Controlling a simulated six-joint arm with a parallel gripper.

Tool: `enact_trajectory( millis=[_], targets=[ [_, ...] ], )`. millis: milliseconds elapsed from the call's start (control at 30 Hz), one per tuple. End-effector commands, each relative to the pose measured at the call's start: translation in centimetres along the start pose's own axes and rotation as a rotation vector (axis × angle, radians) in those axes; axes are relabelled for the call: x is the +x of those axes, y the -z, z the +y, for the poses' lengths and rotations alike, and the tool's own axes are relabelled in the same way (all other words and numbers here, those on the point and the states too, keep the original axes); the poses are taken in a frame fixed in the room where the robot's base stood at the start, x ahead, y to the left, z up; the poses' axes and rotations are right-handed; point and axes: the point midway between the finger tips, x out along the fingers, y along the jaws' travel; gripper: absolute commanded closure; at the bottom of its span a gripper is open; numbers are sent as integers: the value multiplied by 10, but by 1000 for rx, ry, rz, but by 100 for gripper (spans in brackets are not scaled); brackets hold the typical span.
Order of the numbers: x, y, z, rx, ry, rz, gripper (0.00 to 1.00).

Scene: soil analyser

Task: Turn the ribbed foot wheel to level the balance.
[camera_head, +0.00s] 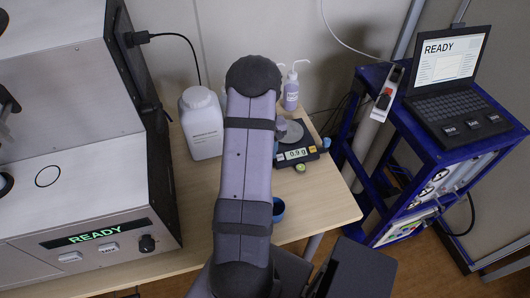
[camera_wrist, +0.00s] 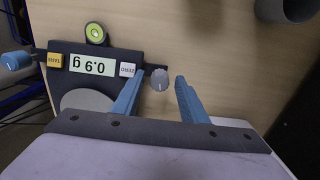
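The balance (camera_wrist: 110,82) shows 0.9 g on its display; in the head view (camera_head: 297,154) it stands on the table, partly hidden by my arm. A grey ribbed foot wheel (camera_wrist: 160,79) with a pale mark sits at its right side in the wrist view. My gripper (camera_wrist: 157,77) is open, its blue fingers on either side of this wheel with visible gaps. A blue foot wheel (camera_wrist: 16,60) is at the opposite side. The round green level (camera_wrist: 96,33) is at the balance's front edge; its bubble position is too small to tell.
A white bottle (camera_head: 202,122) and a wash bottle (camera_head: 291,90) stand behind on the table. A blue cup (camera_head: 278,208) is near the front edge, partly behind my arm. The analyser (camera_head: 85,150) is left; a blue cart (camera_head: 430,150) with a laptop is right.

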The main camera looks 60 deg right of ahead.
Motion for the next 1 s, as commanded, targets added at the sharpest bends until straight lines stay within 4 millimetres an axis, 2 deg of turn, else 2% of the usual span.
enact_trajectory(
  millis=[33, 133, 167, 567, 1000],
  targets=[
    [0, 0, 0, 0, 0, 0, 74],
    [0, 0, 0, 0, 0, 0, 97],
    [0, 0, 0, 0, 0, 0, 100],
    [-1, 0, 0, 54, 0, 0, 100],
    [-1, 1, 0, 372, 0, 0, 100]
  ],
)
